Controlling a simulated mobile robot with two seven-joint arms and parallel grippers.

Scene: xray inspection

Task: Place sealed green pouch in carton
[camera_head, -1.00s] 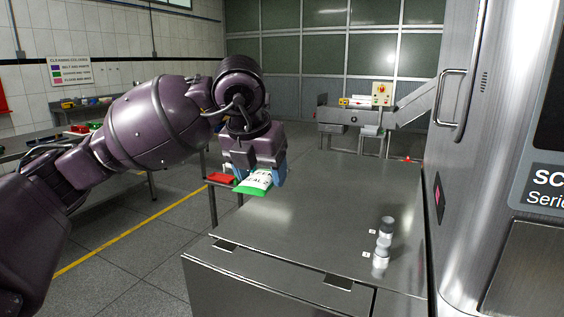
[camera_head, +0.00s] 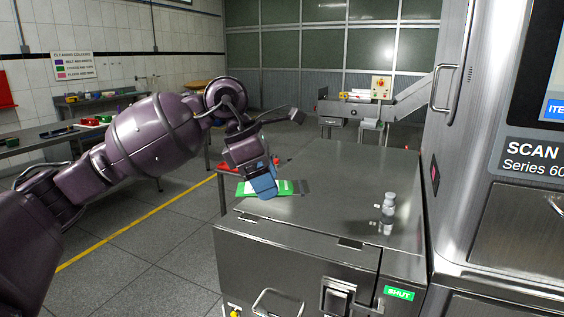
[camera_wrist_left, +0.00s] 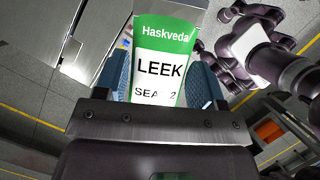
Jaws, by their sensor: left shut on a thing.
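The green and white pouch (camera_head: 285,188), marked LEEK in the left wrist view (camera_wrist_left: 160,68), is held by my left gripper (camera_head: 264,187). The blue finger pads of my left gripper (camera_wrist_left: 160,80) stand either side of the pouch in the wrist view. In the head view, the pouch is near the left back part of the steel top (camera_head: 330,215). I cannot tell whether it touches the top. No carton can be made out. My right gripper is not seen.
A small bottle (camera_head: 388,210) stands on the right of the steel top. The scanner cabinet (camera_head: 500,220) rises at the right. A conveyor (camera_head: 350,108) is at the back, and side tables (camera_head: 40,142) are at the left. The middle of the top is clear.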

